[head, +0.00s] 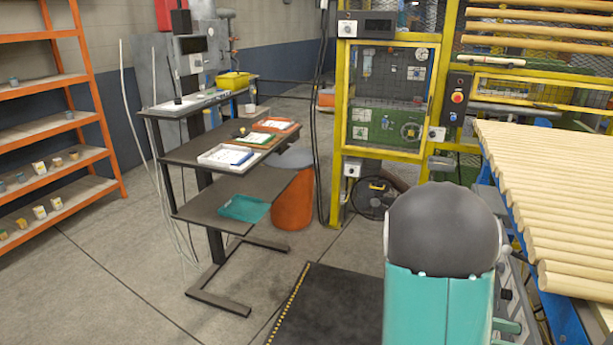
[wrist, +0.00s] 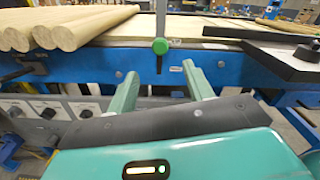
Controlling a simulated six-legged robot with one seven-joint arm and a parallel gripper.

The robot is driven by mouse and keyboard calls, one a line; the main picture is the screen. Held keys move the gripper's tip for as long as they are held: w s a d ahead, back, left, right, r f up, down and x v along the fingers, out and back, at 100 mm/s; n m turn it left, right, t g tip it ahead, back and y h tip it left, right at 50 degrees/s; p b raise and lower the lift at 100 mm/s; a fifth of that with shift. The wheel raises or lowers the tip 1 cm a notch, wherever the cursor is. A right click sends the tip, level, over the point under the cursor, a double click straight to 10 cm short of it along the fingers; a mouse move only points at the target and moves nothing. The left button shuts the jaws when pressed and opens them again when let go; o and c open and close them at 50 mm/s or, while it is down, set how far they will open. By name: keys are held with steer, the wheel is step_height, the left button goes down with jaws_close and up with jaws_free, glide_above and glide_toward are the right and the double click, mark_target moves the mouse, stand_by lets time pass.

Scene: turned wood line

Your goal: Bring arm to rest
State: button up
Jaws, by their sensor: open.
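My gripper (wrist: 161,72) shows in the wrist view with its two green fingers spread apart. Nothing is between them. The fingers point towards a blue conveyor frame (wrist: 90,64) with a green knob (wrist: 160,46) on it, just past the fingertips. I cannot tell whether they touch the frame. In the head view my teal arm with its dark grey rounded joint (head: 443,230) stands at the lower right, beside the conveyor. My gripper is hidden in that view.
Pale wooden rods (head: 545,185) lie in a row along the conveyor at the right; their round ends (wrist: 55,36) show at upper left in the wrist view. A dark workstation (head: 185,150) with trays and an orange shelf (head: 55,115) stand left. Open floor (head: 110,270) lies in front.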

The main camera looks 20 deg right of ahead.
steer(key=w+a+r+m+t+y, duration=0.3)
steer(key=a+m+t+y, duration=0.1)
steer(key=a, duration=0.8)
steer(key=w+a+r+m+t+y, duration=0.3)
steer(key=a+t, duration=0.4)
steer(key=a, duration=0.5)
steer(key=w+a+r+m+t+y, duration=0.3)
steer(key=a+r+m+t+y, duration=0.1)
steer(key=a, duration=0.8)
steer(key=m+t+y, duration=0.1)
steer(key=t+y, duration=0.1)
steer(key=shift+a+r+m+y, duration=0.25)
steer(key=shift+a+m+y, duration=0.05)
steer(key=shift+a+m, duration=0.1)
steer(key=shift+w, duration=0.1)
steer(key=c, duration=0.3)
steer(key=shift+d, duration=0.1)
steer(key=shift+c, duration=0.2)
steer(key=shift+d, duration=0.15)
